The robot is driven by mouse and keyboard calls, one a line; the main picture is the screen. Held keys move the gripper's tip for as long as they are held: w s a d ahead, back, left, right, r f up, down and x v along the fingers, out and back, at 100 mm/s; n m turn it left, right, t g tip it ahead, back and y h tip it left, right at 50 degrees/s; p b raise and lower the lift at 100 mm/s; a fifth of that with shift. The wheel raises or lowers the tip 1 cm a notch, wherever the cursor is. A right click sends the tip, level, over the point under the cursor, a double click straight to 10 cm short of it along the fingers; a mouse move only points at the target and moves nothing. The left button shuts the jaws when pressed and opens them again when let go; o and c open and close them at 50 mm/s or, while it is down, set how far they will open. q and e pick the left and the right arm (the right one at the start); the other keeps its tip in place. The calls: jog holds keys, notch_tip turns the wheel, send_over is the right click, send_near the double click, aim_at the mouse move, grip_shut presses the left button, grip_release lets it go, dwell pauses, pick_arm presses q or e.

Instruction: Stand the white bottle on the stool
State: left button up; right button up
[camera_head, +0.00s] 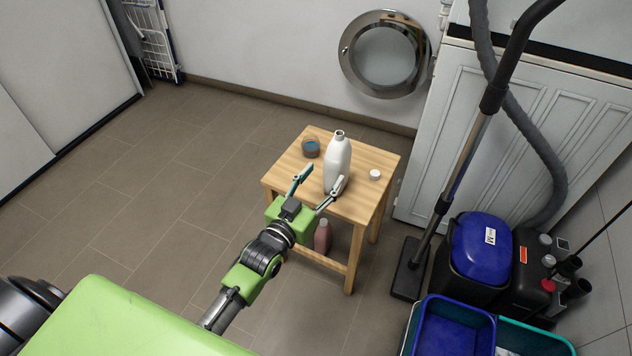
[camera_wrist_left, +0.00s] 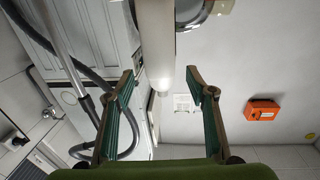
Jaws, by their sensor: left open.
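The white bottle (camera_head: 337,160) is upright, with its base at the top of the wooden stool (camera_head: 355,205). Its neck is uncapped. My left gripper (camera_head: 320,180) is open in front of the bottle, one finger to its left and the other overlapping its lower right edge. I cannot tell whether a finger touches it. In the left wrist view the bottle (camera_wrist_left: 156,40) appears upside down, beyond and between the open fingers (camera_wrist_left: 163,85). My right gripper is not in view.
A small cup of blue liquid (camera_head: 311,149) and a white cap (camera_head: 375,174) are also on the stool. A pinkish bottle (camera_head: 322,236) stands beneath it. A vacuum (camera_head: 408,270), blue-lidded bin (camera_head: 481,248) and blue tub (camera_head: 455,330) crowd the right. Floor at left is clear.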

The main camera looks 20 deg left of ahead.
pick_arm(q)
jog(key=s+d+f+g+y, duration=0.1)
jog(key=s+f+g, duration=0.6)
jog(key=s+f, duration=0.55)
jog(key=s+f+g, duration=0.2)
jog(key=s+g, duration=0.1)
jog(key=s, duration=0.6)
jog(key=s+f+g+y, duration=0.1)
jog(key=s+g, duration=0.3)
jog(key=s, duration=0.5)
jog(key=shift+s+a+f+g, duration=0.2)
jog(key=shift+a+f+g, duration=0.15)
jog(key=shift+f, duration=0.45)
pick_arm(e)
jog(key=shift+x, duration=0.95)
pick_arm(q)
jog(key=shift+p, duration=0.35)
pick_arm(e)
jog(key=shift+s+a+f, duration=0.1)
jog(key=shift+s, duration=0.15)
